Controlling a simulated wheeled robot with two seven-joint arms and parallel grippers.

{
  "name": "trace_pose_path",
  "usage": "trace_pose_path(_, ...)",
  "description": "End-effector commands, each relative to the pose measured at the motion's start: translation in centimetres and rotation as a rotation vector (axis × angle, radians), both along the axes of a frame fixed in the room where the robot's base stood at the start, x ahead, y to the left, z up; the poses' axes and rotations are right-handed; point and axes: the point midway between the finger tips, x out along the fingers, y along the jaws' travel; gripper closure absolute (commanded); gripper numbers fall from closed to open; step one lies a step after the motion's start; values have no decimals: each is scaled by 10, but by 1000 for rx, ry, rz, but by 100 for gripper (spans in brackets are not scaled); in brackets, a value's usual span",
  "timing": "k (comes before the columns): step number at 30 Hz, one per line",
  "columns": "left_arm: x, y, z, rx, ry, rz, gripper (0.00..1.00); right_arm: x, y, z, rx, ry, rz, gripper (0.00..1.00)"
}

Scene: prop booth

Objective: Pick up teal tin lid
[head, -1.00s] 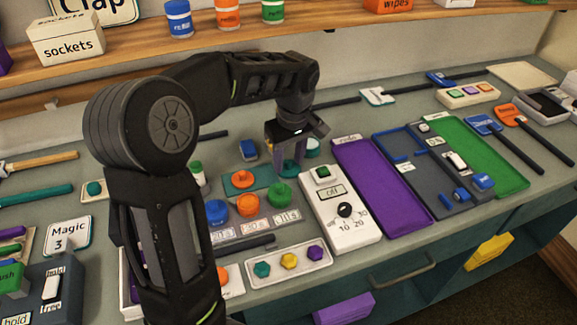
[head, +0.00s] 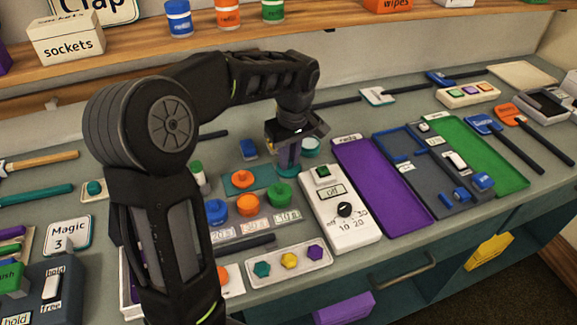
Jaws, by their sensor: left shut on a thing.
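The teal tin lid (head: 287,172) is a round disc just below my left gripper (head: 288,158). The left gripper is shut on it, gripping at its top. The lid shows just behind the green knob and left of the white dial box. I cannot tell whether the lid touches anything underneath. My right gripper is not in view.
Blue (head: 216,212), orange (head: 247,205) and green (head: 280,196) knobs stand in front of the lid. A white dial box (head: 340,213) and a purple tray (head: 383,190) lie to the right. A small blue item (head: 248,148) lies to the left.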

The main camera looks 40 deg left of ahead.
Motion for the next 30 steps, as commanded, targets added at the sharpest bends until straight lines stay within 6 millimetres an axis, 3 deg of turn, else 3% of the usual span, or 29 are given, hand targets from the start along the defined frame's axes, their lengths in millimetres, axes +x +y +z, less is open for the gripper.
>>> trace_pose_path(17, 0, 0, 5, 1, -1, 0, 100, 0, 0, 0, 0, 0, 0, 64)
trace_pose_path(23, 1, 0, 32, 1, -5, 1, 100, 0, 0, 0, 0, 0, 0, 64)
trace_pose_path(30, 1, -1, 79, 0, -4, 0, 100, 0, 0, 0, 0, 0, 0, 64)
